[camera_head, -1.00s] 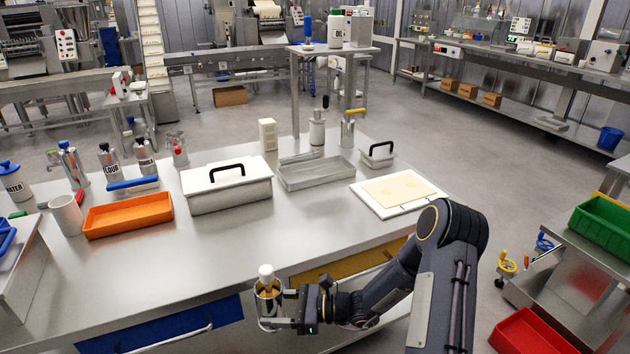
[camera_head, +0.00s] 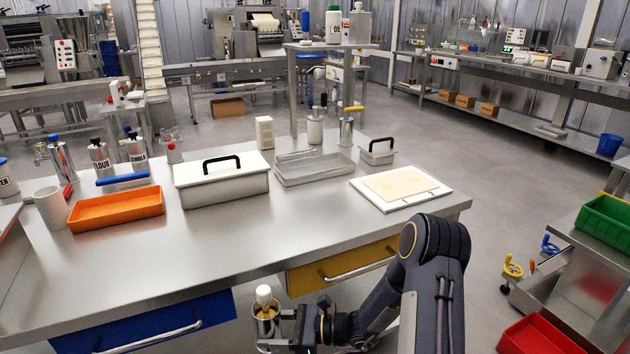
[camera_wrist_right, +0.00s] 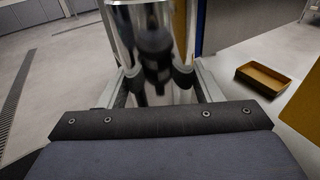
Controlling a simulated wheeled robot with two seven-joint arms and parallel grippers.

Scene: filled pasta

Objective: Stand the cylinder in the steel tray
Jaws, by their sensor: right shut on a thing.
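The steel tray (camera_head: 318,179) is a shallow, empty rectangular tray on the table, right of a lidded steel box. It is well beyond my right gripper. My left gripper is not in view.
On the table, the lidded box (camera_head: 220,192) and an orange tray (camera_head: 118,216) stand left of the steel tray. A white board with a pasta sheet (camera_head: 402,201) lies to its right. Bottles stand behind. The tabletop's front middle is clear.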

